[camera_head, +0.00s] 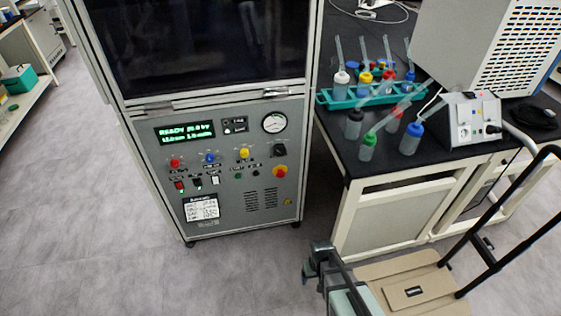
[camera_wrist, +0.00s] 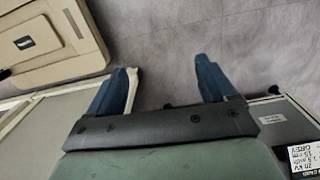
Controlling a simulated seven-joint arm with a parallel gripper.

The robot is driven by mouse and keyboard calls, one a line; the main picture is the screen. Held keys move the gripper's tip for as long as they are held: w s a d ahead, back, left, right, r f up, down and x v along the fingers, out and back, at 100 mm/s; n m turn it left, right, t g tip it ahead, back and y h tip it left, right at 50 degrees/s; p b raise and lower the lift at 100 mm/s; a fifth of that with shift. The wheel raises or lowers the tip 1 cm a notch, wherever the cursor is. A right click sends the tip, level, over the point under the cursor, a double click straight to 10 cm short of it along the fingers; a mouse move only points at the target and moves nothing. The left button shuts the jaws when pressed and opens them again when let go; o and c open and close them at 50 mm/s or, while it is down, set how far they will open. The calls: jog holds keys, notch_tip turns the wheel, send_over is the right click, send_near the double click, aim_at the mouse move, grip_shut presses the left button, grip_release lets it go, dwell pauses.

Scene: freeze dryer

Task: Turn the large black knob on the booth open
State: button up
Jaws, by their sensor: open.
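The freeze dryer booth (camera_head: 228,218) stands left of centre in the head view, with a grey control panel below a dark window. The large black knob (camera_head: 279,150) is on the panel's right side, below the round gauge and above a red and yellow button. My gripper (camera_head: 318,262) is low in the head view, in front of the booth and below and right of the knob, well apart from it. In the wrist view my gripper (camera_wrist: 163,70) has its two blue fingers spread, with only floor between them. The knob does not show in the wrist view.
A black-topped bench (camera_head: 440,160) stands right of the booth, with several bottles and a green rack (camera_head: 375,95) near its edge. A beige cart (camera_head: 415,285) with a black handle is at the lower right. The grey floor (camera_head: 110,260) in front and left is clear.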

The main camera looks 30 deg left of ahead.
jog(key=w+a+r+n+t+y, duration=0.35)
jog(key=w+a, duration=0.55)
jog(key=a, duration=0.5)
jog(key=n+t+y, duration=0.8)
jog(key=t+y, duration=0.2)
send_near(280, 152)
jog(key=shift+g+h, duration=0.25)
jog(key=x, duration=0.9)
jog(key=shift+r, duration=0.3)
jog(key=shift+c, duration=0.4)
jog(key=c, duration=1)
